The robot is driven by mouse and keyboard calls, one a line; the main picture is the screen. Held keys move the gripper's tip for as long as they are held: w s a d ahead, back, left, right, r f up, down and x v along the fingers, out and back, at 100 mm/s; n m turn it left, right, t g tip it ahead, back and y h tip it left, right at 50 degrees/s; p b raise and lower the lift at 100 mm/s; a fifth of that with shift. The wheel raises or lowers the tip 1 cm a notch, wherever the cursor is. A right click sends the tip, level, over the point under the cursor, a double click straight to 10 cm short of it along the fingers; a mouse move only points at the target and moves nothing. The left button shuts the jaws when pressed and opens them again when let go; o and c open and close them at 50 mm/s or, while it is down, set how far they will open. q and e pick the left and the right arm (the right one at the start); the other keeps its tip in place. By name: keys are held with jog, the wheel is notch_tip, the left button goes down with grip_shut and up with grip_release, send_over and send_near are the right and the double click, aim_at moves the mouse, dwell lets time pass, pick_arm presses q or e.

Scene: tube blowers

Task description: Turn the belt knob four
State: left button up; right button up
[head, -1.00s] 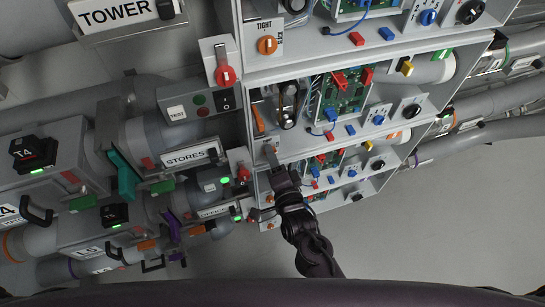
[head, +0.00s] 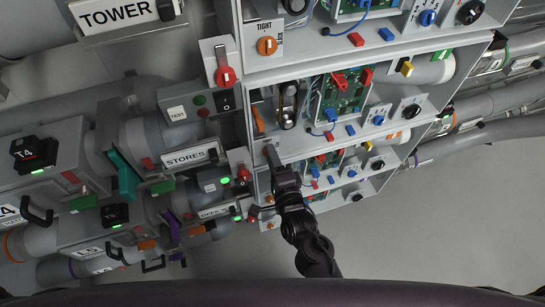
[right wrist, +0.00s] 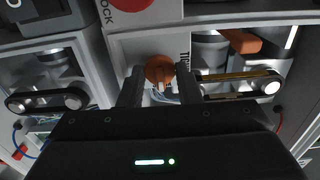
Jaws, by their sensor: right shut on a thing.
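An orange belt knob (right wrist: 158,69) sits on a white plate with partly hidden lettering in the right wrist view. The two dark fingers of my right gripper (right wrist: 159,84) stand on either side of it and are shut on it. In the head view my right gripper (head: 271,156) reaches up to the left end of a lower panel, and it hides the held knob there. Another orange knob (head: 267,45), on a plate marked TIGHT, is on a panel higher up. My left gripper is not in view.
Belts on pulleys (right wrist: 47,101) lie on both sides of the knob in the wrist view. A red-handled switch (head: 225,74) and grey pipework with a STORES sign (head: 190,155) stand left of the panels. The floor at lower right is clear.

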jog(key=o, duration=0.7)
jog(key=shift+s, duration=0.1)
jog(key=b+v, duration=0.1)
jog(key=v, duration=0.6)
jog(key=shift+s, duration=0.3)
jog(key=shift+d, duration=0.1)
jog(key=s+d+f+n+g+h, duration=0.1)
jog(key=s+d+f+n+g, duration=0.2)
jog(key=f, duration=0.7)
jog(key=s+d+f+n+g, duration=0.1)
jog(key=s+f+n+g, duration=0.25)
jog(key=f, duration=0.65)
jog(key=s+d+f+n+g+h, duration=0.1)
jog(key=s+d+f+n+g, duration=0.3)
jog(key=f, duration=0.6)
jog(key=s+d+f+n+g+h, duration=0.1)
jog(key=s+d+f+n+g, duration=0.1)
jog(key=s+d+f, duration=0.4)
jog(key=s+d+f+n+g+h, duration=0.2)
jog(key=s+d+f, duration=0.4)
jog(key=s, duration=0.8)
notch_tip(320, 180, down, 3)
jog(key=shift+d+r+n+g+h, duration=0.15)
jog(key=shift+d+n+g+h, duration=0.15)
jog(key=shift+n+g, duration=0.75)
